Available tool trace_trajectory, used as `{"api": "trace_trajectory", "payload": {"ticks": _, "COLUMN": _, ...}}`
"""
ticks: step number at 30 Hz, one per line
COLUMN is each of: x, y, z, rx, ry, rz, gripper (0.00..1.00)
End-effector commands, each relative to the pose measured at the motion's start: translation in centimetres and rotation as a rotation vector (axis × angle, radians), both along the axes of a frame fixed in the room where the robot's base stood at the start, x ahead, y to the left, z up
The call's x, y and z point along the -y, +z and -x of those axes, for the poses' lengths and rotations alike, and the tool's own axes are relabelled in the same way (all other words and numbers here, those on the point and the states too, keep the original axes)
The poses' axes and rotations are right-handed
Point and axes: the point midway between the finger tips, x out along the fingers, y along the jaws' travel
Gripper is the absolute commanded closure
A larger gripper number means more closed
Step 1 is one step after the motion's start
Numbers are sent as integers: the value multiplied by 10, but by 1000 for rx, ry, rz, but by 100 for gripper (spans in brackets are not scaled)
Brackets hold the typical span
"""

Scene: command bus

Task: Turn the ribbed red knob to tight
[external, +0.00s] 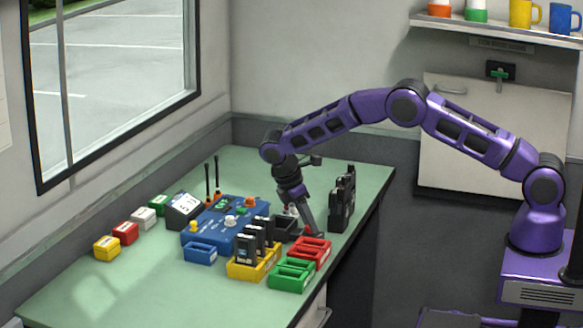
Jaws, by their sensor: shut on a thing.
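My gripper (312,233) points down near the table's right side, just behind the red slotted tray (311,250). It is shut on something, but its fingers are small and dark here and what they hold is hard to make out. A blue control box (204,235) with small knobs and a display stands left of my gripper. A small red-orange knob (253,202) shows at its back right corner; its ribs are too small to tell. I cannot tell the knob's turn position.
Yellow (241,272) and green (290,280) trays stand in front, the yellow one holding black radios. More black radios (342,205) stand right of my gripper. Two antennas (207,180) rise behind the blue box. The front left of the green table (150,290) is clear.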

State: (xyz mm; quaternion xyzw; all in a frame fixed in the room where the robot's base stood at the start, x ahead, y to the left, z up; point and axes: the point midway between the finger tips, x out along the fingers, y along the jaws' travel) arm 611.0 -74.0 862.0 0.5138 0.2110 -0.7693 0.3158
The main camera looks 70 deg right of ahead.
Motion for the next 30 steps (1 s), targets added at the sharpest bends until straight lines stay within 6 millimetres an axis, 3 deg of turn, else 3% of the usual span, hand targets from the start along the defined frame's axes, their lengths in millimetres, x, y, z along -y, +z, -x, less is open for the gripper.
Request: {"api": "trace_trajectory", "payload": {"ticks": 30, "x": 8, "y": 0, "z": -2, "rx": -1, "ry": -965, "rz": -1, "gripper": 100}}
